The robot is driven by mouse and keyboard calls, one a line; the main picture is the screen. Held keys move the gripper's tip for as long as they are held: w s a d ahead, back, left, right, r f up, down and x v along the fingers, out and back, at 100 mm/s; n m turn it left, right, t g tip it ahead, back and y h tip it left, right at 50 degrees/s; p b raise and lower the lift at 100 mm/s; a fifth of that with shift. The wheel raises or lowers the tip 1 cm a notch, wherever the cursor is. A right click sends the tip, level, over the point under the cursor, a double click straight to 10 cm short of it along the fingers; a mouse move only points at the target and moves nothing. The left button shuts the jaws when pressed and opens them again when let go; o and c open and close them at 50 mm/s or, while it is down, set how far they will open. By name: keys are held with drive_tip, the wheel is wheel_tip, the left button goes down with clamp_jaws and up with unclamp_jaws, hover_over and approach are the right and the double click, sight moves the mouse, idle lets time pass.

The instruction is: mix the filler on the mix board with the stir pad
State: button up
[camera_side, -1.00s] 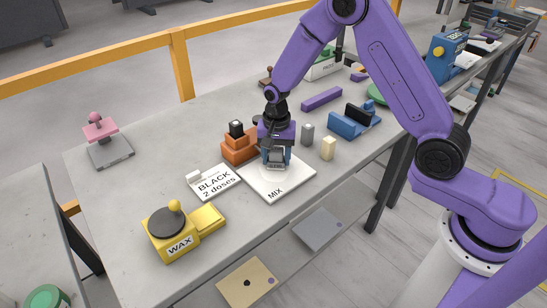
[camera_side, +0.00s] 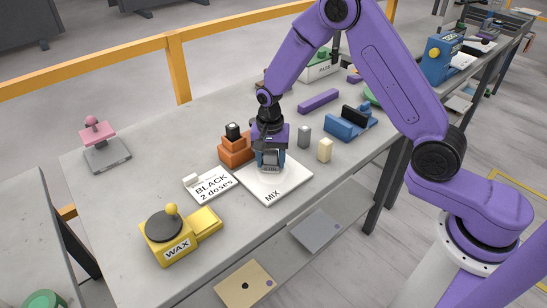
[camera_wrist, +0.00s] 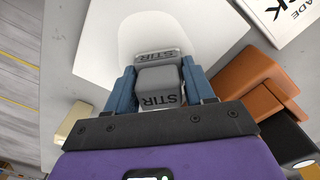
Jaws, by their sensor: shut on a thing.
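The mix board (camera_side: 270,194) is a white square labelled MIX on the grey slab; it also shows in the wrist view (camera_wrist: 95,50). A pale round patch of filler (camera_side: 291,176) lies on it, and its off-white edge shows in the wrist view (camera_wrist: 150,32). The grey stir pad (camera_wrist: 160,88), marked STIR, is between the blue fingers of my gripper (camera_wrist: 162,84). My gripper (camera_side: 270,160) is shut on the pad, low over the far part of the board. The pad's underside is hidden, so I cannot tell if it touches the filler.
An orange block stand with a black top (camera_side: 236,150) is close left of my gripper. A card reading BLACK 2 doses (camera_side: 211,188) lies left of the board. A grey cylinder (camera_side: 304,137) and a cream block (camera_side: 325,150) stand right. A yellow WAX unit (camera_side: 180,234) stands nearer.

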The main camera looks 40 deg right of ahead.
drive_tip(key=a, duration=0.3)
drive_tip(key=c, duration=0.3)
drive_tip(key=shift+o, duration=0.4)
drive_tip(key=shift+a+r, duration=0.1)
drive_tip(key=shift+a, duration=0.75)
drive_tip(key=shift+w, duration=0.1)
clamp_jaws()
drive_tip(key=shift+w+d+r, duration=0.1)
drive_tip(key=shift+w+d, duration=0.05)
drive_tip(key=shift+d, duration=0.2)
drive_tip(key=shift+w+d+r, duration=0.1)
drive_tip(key=shift+r, duration=2.85)
drive_tip(key=shift+s, duration=0.2)
